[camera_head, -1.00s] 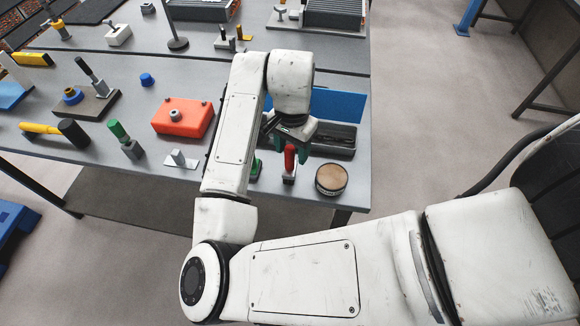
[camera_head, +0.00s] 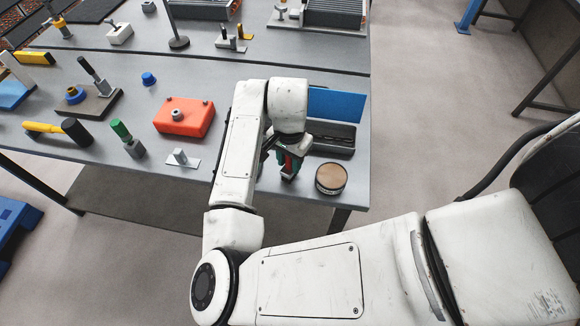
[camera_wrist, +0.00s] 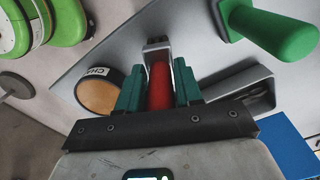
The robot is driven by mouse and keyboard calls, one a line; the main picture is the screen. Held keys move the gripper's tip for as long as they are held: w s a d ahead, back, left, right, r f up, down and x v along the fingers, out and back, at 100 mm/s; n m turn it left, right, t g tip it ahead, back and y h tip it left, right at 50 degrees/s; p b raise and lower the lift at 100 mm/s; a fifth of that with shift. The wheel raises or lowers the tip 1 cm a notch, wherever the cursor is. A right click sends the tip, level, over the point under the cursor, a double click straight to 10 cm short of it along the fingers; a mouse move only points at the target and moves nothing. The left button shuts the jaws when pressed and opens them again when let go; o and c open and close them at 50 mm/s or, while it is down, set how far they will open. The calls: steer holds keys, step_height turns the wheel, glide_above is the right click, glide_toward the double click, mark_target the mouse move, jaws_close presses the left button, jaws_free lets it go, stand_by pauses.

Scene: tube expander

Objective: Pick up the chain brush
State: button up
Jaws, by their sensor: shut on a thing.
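The red-handled tool, likely the chain brush (camera_head: 289,166), is at the front right of the bench, beside a round tin. In the wrist view its red handle (camera_wrist: 160,86) lies between the green fingers, with a grey block at its far end. My gripper (camera_head: 287,163) is down around the handle. In the wrist view my gripper (camera_wrist: 160,92) is shut on the red handle from both sides. I cannot tell whether the grey block rests on the bench.
The round tin (camera_head: 331,178) stands close right of my gripper. A dark tray (camera_head: 332,138) and blue panel (camera_head: 337,105) lie behind. A green handle (camera_wrist: 275,33) is near in the wrist view. An orange block (camera_head: 184,117) is to the left.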

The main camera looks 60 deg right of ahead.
steer(key=c, duration=0.4)
steer(key=shift+r, duration=0.55)
steer(key=s+a+r, duration=0.1)
steer(key=s+r, duration=0.3)
steer(key=s+a+r+b, duration=0.1)
steer(key=s+a+r, duration=0.1)
steer(key=s+r, duration=0.2)
steer(key=s+a+r+b, duration=0.1)
steer(key=s+a+r, duration=0.1)
steer(key=s+r, duration=0.2)
steer(key=shift+s, duration=0.55)
